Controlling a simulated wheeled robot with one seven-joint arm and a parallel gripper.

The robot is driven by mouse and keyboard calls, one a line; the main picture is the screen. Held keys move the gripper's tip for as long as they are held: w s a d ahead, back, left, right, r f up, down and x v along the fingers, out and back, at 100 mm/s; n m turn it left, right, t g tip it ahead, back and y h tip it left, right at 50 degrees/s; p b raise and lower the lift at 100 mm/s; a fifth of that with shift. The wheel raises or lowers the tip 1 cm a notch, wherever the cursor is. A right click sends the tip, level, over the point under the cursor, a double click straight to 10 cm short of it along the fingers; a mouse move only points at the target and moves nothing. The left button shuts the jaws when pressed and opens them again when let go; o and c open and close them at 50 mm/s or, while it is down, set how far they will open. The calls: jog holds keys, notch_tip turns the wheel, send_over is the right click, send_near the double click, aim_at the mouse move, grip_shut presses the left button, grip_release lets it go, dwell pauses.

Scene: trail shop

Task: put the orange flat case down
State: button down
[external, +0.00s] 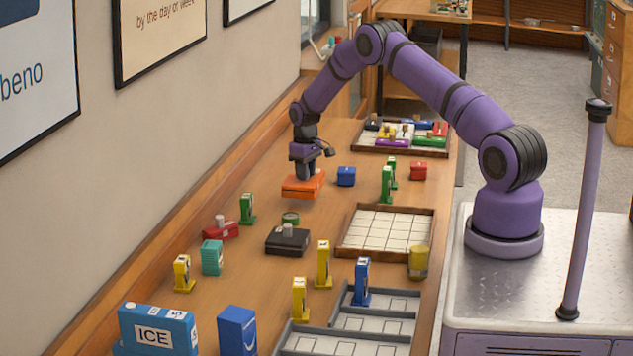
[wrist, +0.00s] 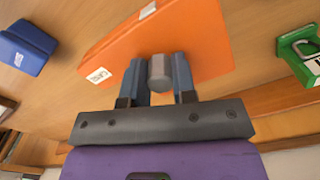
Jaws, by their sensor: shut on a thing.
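The orange flat case (external: 302,187) is under my gripper (external: 306,176) over the left part of the wooden counter. In the wrist view the orange case (wrist: 190,35) fills the upper middle, with small white labels on its edges. In that view my gripper (wrist: 159,75) is shut on a grey knob on the case. The external view does not clearly show whether the case's underside touches the counter.
A blue box (external: 346,177) stands just right of the case. A green item (external: 247,208) and a black case (external: 287,241) stand nearer the camera. An empty gridded tray (external: 387,232) lies to the right. A filled tray (external: 402,137) is farther back.

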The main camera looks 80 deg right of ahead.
aim_at(305, 183)
jog(key=shift+f, duration=1.75)
jog(key=shift+f, duration=0.1)
jog(key=c, duration=0.9)
grip_release()
